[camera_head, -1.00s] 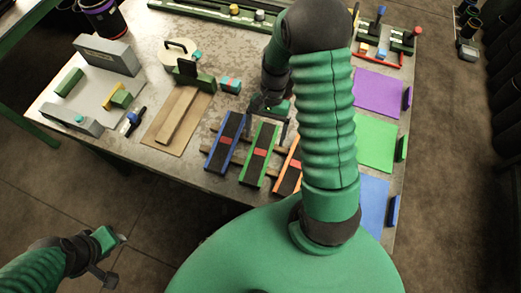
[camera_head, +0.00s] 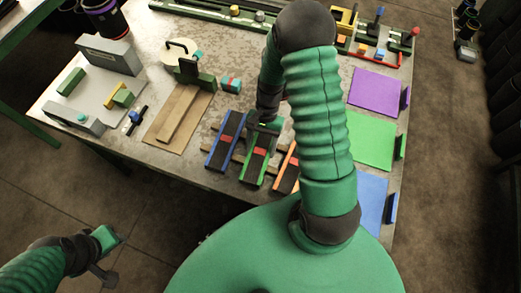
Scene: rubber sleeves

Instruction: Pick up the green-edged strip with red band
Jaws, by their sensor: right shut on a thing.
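The green-edged strip (camera_head: 254,168) with a red band lies among three dark strips near the table's front edge. The blue-edged strip (camera_head: 221,148) is on its left, and the orange-edged strip (camera_head: 287,174) is on its right, partly hidden by my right arm. My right gripper (camera_head: 262,135) is down at the far part of the green-edged strip and shut on it; its fingertips are hard to make out. The strip still appears level with its neighbours. My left gripper (camera_head: 112,257) is off the table at lower left, away from the strips; its jaw gap is unclear.
Purple (camera_head: 376,92), green (camera_head: 371,140) and blue (camera_head: 371,202) mats lie along the right side, each with an upright piece on its right edge. A brown board (camera_head: 181,118) and a grey fixture (camera_head: 100,85) are at left. A small red-and-blue block (camera_head: 231,85) sits behind the strips.

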